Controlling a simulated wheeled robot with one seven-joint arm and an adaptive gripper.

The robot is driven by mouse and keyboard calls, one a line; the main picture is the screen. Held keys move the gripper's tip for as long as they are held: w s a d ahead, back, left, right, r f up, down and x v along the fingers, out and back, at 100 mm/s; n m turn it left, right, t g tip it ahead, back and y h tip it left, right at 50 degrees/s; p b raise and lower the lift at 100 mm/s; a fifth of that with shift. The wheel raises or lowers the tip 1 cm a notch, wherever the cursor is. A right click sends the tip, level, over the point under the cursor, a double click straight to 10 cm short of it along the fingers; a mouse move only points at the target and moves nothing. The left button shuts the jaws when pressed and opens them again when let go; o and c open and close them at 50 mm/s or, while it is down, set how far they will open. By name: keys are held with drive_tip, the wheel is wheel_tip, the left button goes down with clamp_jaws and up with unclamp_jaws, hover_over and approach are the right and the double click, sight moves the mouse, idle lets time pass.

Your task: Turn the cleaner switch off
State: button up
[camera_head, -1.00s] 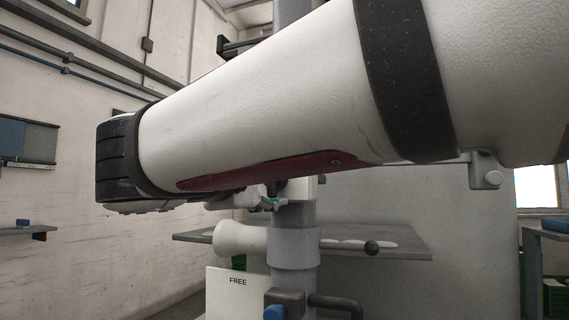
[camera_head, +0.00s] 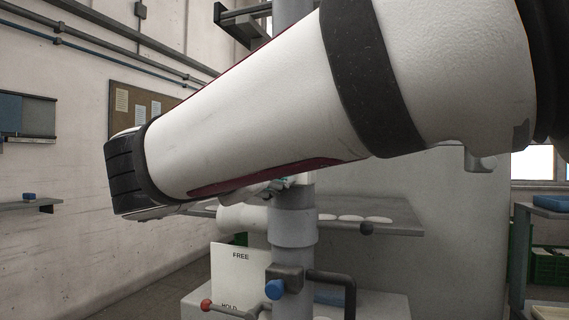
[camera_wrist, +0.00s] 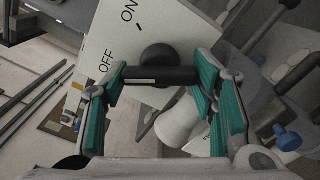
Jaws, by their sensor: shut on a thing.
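The cleaner switch shows in the wrist view as a white plate (camera_wrist: 172,24) marked ON and OFF, with a dark knob (camera_wrist: 158,56) and a dark bar-shaped handle (camera_wrist: 165,76) in front. A pale line runs along the handle's left end, on the OFF side. My gripper (camera_wrist: 161,74) has its teal finger pads on either end of the bar and is shut on it. In the head view my arm hides the switch and most of my gripper; only a bit of teal shows under the forearm.
A grey post (camera_head: 292,228) stands under my forearm, with a white cone (camera_head: 242,217) beside it. Below are a FREE/HOLD plate (camera_head: 237,272), a red-knobbed lever (camera_head: 207,305) and a blue knob (camera_head: 274,290). A grey shelf (camera_head: 400,219) reaches right.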

drive_tip(key=o, duration=1.2)
drive_tip(key=shift+c, duration=0.2)
